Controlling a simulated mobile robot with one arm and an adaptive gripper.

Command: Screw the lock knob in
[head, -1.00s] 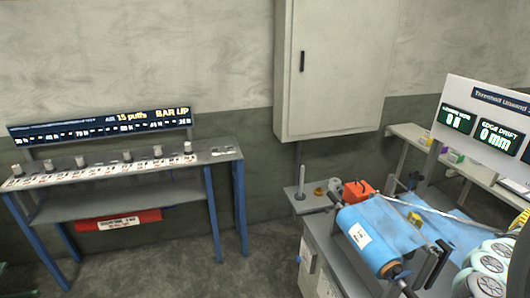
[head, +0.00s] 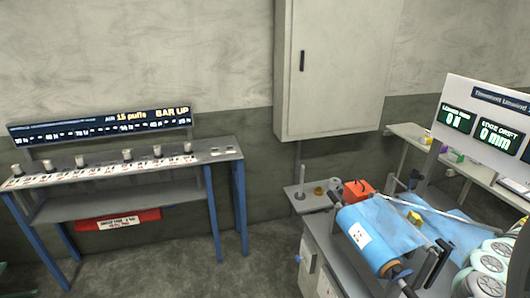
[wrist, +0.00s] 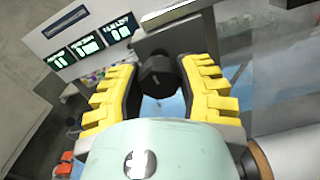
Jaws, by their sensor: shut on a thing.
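The lock knob (wrist: 158,76) is a dark round knob with a pale mark on its face, seen in the wrist view. My gripper (wrist: 159,82) has its two yellow ribbed fingers on either side of it and is shut on it. The knob sits against a grey metal block (wrist: 176,38); its threaded part and hole are hidden. In the head view, the blue film roll (head: 368,242) lies on the unwind machine at the right. I cannot make out the knob in the head view.
A display panel (head: 484,128) reading 0 N and 0 mm stands behind the machine. An orange-red box (head: 358,191) is beside the roll. A blue-legged bench (head: 120,170) with several small weights stands at the left. Grey floor lies between.

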